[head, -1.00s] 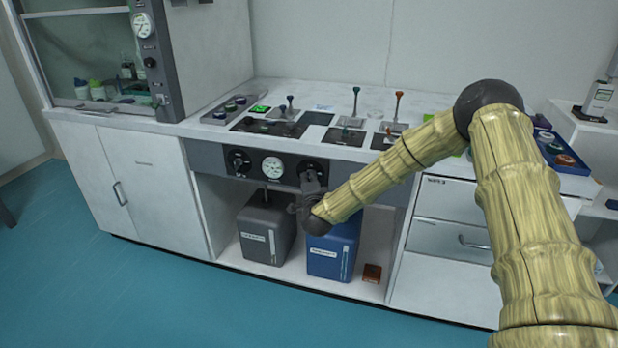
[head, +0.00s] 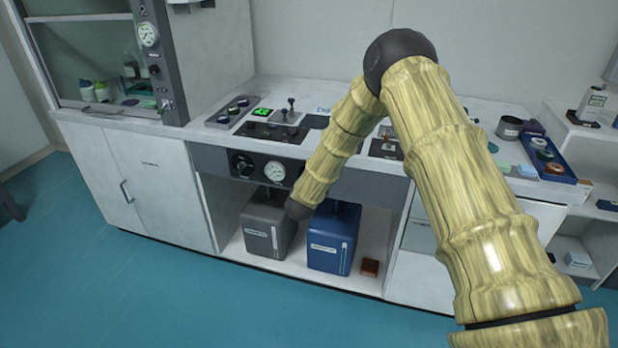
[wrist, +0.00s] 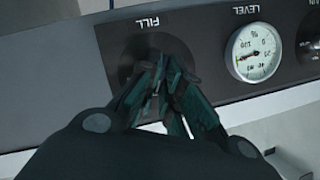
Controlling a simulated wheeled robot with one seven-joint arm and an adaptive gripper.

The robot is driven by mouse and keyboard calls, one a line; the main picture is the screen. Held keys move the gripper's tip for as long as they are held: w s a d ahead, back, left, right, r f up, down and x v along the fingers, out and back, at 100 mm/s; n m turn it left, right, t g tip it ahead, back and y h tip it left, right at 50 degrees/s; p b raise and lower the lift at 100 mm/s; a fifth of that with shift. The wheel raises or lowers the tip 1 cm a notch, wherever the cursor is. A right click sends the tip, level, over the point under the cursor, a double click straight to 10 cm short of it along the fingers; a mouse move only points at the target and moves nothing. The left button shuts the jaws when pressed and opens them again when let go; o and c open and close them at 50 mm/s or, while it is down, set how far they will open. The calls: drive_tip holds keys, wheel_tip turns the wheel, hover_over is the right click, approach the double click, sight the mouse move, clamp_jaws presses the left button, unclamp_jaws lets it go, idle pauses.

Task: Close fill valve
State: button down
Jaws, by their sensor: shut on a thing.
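The fill valve (wrist: 136,46) is a dark round knob under the label FILL, which appears upside down in the wrist view. My gripper (wrist: 167,72) reaches onto it, with its dark green fingers shut on the knob. The fingers cover most of the knob, so its turn angle cannot be read. In the head view my arm hides both the fill valve and my gripper.
The white LEVEL gauge (wrist: 256,52) sits beside the fill valve; it also shows in the head view (head: 275,171). Another black knob (head: 242,163) is left of it. Below stand a grey container (head: 265,228) and a blue container (head: 330,240).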

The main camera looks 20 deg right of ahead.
drive_tip(key=shift+a+n+g+h+p, duration=0.15)
drive_tip(key=shift+n+g+h+p, duration=0.7)
drive_tip(key=shift+n+p, duration=0.7)
drive_tip(key=shift+n, duration=0.35)
drive_tip(key=c, duration=1.6)
unclamp_jaws()
drive_tip(key=shift+w, duration=0.1)
drive_tip(key=v, duration=1.2)
drive_tip(key=shift+a+f, duration=0.15)
drive_tip(key=shift+a, duration=0.05)
